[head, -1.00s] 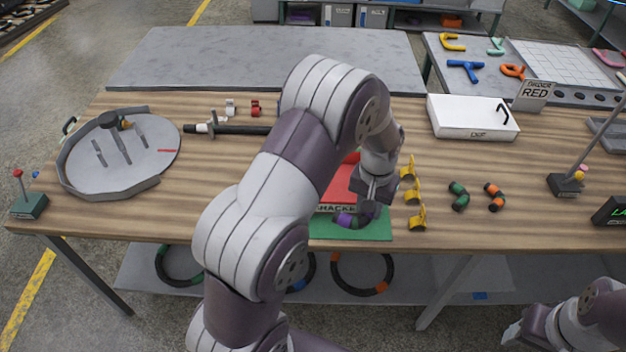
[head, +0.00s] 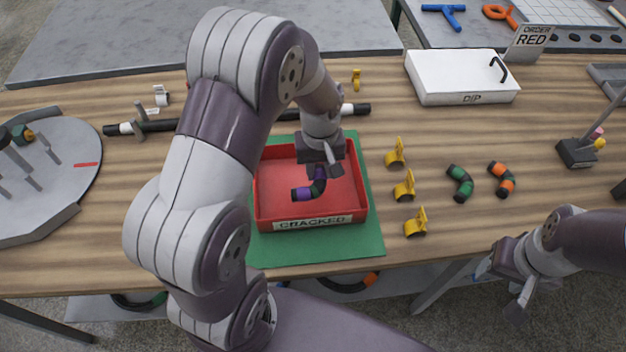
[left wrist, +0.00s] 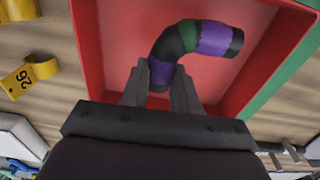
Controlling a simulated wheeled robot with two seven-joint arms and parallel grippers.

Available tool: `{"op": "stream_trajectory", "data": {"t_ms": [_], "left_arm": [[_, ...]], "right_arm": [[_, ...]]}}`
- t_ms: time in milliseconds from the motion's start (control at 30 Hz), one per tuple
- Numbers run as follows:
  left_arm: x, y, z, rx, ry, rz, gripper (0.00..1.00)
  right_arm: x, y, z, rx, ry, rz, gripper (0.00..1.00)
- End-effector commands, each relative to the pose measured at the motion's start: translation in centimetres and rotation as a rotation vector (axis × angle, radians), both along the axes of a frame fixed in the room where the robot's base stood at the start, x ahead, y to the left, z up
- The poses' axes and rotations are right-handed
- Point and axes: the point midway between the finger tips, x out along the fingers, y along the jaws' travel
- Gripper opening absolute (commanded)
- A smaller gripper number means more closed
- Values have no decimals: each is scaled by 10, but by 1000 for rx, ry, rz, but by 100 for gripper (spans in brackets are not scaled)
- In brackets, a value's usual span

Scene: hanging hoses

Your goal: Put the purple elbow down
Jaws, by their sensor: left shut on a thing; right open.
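The purple elbow (head: 302,194) is a black bent hose piece with purple bands. My left gripper (head: 321,170) is shut on one end of it, over the red tray (head: 265,208) labelled CRACKED. In the left wrist view the elbow (left wrist: 213,40) shows inside the tray's walls, its near end between the two fingers (left wrist: 160,85). I cannot tell whether the elbow touches the tray floor. My right gripper (head: 500,290) is open and empty in front of the table's front edge at the lower right.
The tray sits on a green mat (head: 370,235). Several yellow clips (head: 404,187) stand just right of it, with a green-banded elbow (head: 460,183) and an orange-banded elbow (head: 502,179) beyond. A white DIP box (head: 460,80) stands at the back right. A black rod (head: 160,126) lies behind the tray.

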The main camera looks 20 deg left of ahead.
Motion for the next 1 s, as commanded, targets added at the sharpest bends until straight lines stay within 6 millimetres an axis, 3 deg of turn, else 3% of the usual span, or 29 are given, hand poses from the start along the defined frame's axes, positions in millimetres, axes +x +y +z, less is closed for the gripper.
{"op": "stream_trajectory", "data": {"t_ms": [133,333,700,733,767,800,1000], "left_arm": [[-10,8,-12,0,0,-1,0],[-11,7,-46,0,0,-2,0],[-10,7,-52,0,-1,-2,0],[-10,7,-51,0,-1,-2,39],[-10,7,-51,0,-1,-2,49],[-10,7,-51,0,-1,-2,55],[-10,7,-51,0,-1,-2,55]], "right_arm": [[0,0,0,0,1,0,54],[0,0,-1,0,1,0,54],[0,0,-3,0,1,0,54],[0,0,-2,0,1,0,54],[0,0,-2,0,1,0,54],[0,0,-2,0,1,0,54],[0,0,-2,0,1,0,54]]}}
